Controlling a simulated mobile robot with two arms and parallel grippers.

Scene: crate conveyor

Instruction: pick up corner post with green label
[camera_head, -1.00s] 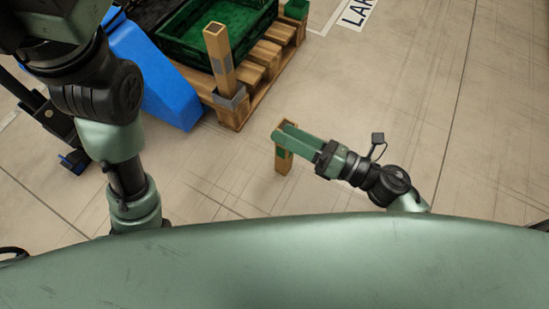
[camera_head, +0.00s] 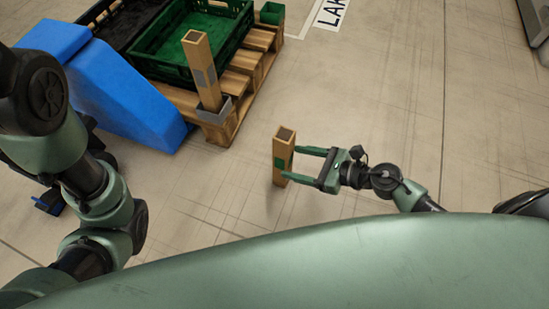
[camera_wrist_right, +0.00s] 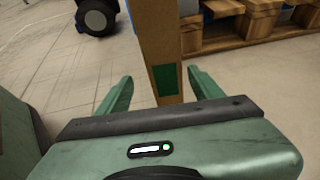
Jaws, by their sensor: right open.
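A brown corner post (camera_head: 284,153) stands upright on the floor, apart from the pallet. A green label (camera_head: 279,163) is low on its side. In the right wrist view the post (camera_wrist_right: 158,45) rises between the fingers, with its green label (camera_wrist_right: 166,80) facing the camera. My right gripper (camera_head: 291,162) is open at the post, with one finger to either side; it also shows in the right wrist view (camera_wrist_right: 159,76). Whether a finger touches the post is not clear.
A wooden pallet (camera_head: 219,129) at the upper left carries a green crate (camera_head: 236,32), a black crate (camera_head: 112,17) and another corner post (camera_head: 200,62) at its near corner. A blue sloped block (camera_head: 125,100) lies beside it.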

